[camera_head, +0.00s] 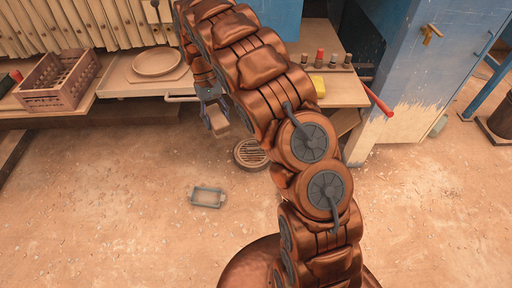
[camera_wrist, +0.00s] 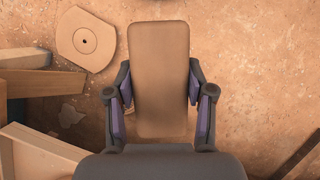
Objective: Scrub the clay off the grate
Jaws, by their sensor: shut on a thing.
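The round slatted grate (camera_head: 250,153) lies in the floor at the middle of the head view, partly hidden behind my arm. Pale material shows around its slats; how much clay is on it is too small to tell. My gripper (camera_head: 211,103) is above the floor, left of the grate and apart from it in the picture. It is shut on a tan, rounded, oblong block (camera_head: 218,127), like the back of a brush; no bristles show. In the wrist view the block (camera_wrist: 160,75) sits between both fingers, pointing away from the palm.
A grey metal frame-like tray (camera_head: 207,196) lies on the floor. A holed disc (camera_wrist: 86,40) shows in the wrist view. The front floor is clear.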

